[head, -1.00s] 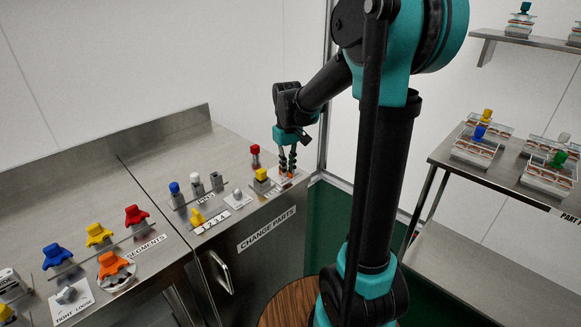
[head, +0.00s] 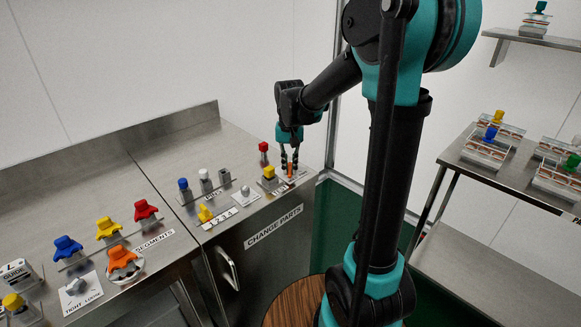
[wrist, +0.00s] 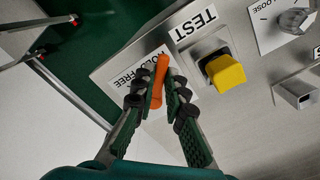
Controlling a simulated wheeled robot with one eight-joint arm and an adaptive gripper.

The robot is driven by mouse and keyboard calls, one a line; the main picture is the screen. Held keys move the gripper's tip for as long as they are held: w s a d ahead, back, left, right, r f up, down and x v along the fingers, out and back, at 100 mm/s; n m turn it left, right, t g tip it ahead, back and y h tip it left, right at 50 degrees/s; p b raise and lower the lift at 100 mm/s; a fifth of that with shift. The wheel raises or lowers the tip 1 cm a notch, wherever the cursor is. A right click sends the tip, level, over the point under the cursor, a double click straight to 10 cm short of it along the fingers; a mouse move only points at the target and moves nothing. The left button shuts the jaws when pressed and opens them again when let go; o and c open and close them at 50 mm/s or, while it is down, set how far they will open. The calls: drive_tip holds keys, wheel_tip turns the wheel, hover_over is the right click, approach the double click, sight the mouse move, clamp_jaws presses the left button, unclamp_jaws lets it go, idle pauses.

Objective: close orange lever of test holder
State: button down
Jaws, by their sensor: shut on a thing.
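The orange lever (wrist: 160,76) stands on the plate labelled HOLD and FREE (wrist: 136,82) in the wrist view. My gripper (wrist: 160,98) is shut on the lever, with a dark finger on either side of it. In the head view my gripper (head: 289,170) points down at the right end of the bench, and the orange lever (head: 290,171) shows as a thin strip between its fingers. The yellow-topped test holder (wrist: 225,72) stands right beside the lever plate, under a TEST label (wrist: 193,24). The lever's base is partly hidden by the fingers.
A grey knob (wrist: 292,20) and a square metal post (wrist: 296,93) stand beyond the yellow top. The bench's right edge is close to the lever. Coloured clamp handles (head: 107,228) stand farther left.

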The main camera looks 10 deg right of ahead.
sight(290, 171)
idle(0.3)
drive_tip(key=c, duration=1.6)
unclamp_jaws()
drive_tip(key=shift+o, duration=0.2)
drive_tip(key=shift+r, duration=0.1)
wheel_tip(290, 171, up, 12)
drive_tip(key=s+d+f+n+t, duration=0.1)
drive_tip(key=s+d+f, duration=0.3)
drive_tip(key=s+f, duration=0.5)
drive_tip(key=s+d+f+n+t, duration=0.1)
drive_tip(key=s+d+f+t, duration=0.2)
drive_tip(key=s+f, duration=0.7)
drive_tip(key=shift+d+f, duration=0.75)
drive_tip(key=shift+d, duration=0.05)
